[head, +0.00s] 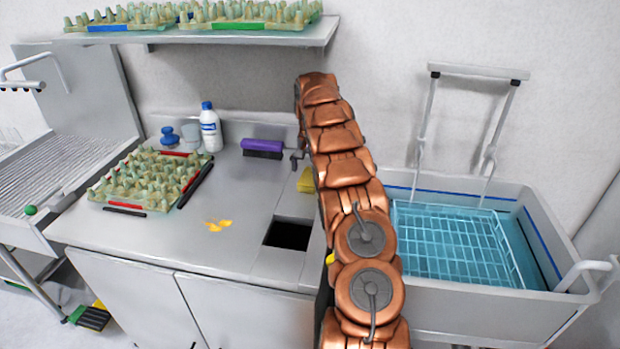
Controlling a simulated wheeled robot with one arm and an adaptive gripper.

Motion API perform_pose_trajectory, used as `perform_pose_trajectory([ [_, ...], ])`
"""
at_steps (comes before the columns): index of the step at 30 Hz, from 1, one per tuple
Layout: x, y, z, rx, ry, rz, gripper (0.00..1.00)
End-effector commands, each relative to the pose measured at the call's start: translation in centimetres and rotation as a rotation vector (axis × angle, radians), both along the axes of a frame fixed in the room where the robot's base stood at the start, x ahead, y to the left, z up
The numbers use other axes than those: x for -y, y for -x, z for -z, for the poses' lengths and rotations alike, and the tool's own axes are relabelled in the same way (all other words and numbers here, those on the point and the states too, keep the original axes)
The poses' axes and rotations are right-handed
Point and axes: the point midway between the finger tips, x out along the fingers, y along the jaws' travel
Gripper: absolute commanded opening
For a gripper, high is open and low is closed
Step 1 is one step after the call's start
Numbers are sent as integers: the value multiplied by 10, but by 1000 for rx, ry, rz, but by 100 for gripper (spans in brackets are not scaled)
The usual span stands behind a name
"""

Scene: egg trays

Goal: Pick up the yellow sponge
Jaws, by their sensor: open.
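The yellow sponge (306,180) lies on the grey counter just left of my copper arm, which hides its right side. My gripper (297,160) shows only as a small dark part at the left edge of the arm, just above the sponge in the picture. It is open, and most of it is hidden behind the arm. I cannot tell whether it touches the sponge.
A purple brush (262,147) lies close left of the gripper. A square hole (288,234) is in the counter, with a yellow spill (217,225) left of it. An egg tray (104,187) and white bottle (209,128) stand left. A blue-lined sink (527,240) is right; a shelf (250,38) hangs above.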

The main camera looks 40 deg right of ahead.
Motion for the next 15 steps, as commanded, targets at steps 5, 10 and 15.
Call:
perform_pose_trajectory([
  [5,1,1,19,-3,-1,1,94],
  [10,1,1,26,0,1,1,94],
  [15,1,0,26,0,1,0,94],
])
